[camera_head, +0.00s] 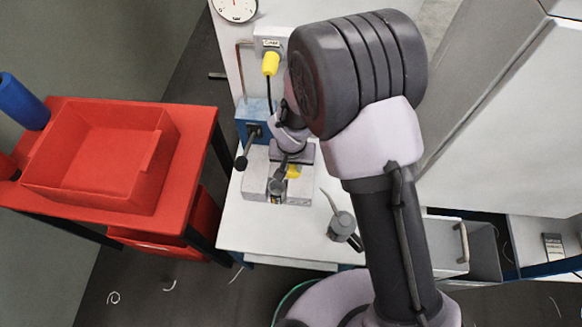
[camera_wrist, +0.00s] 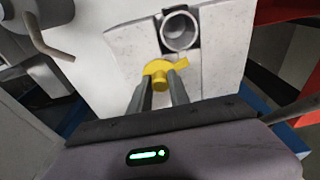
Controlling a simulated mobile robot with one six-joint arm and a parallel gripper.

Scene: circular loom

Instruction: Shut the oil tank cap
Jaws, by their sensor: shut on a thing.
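The oil tank (camera_head: 256,182) is a pale grey block on the white table. In the wrist view the tank (camera_wrist: 212,50) shows a round, uncovered opening (camera_wrist: 180,32) with a grey rim. The yellow cap (camera_wrist: 159,72) is beside the opening, nearer to my gripper; a wing sticks out to its right. My gripper (camera_wrist: 161,80) has its two fingers on either side of the cap's knob and is shut on it. In the head view the cap (camera_head: 293,171) is partly hidden by my gripper (camera_head: 286,171). I cannot tell whether the cap touches the tank.
A grey oil can (camera_head: 341,225) with a curved spout stands right of the tank. A blue box (camera_head: 254,117) with a black lever (camera_head: 241,161) is behind it. A red cart (camera_head: 190,215) with a tray stands left. The table front (camera_head: 270,238) is clear.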

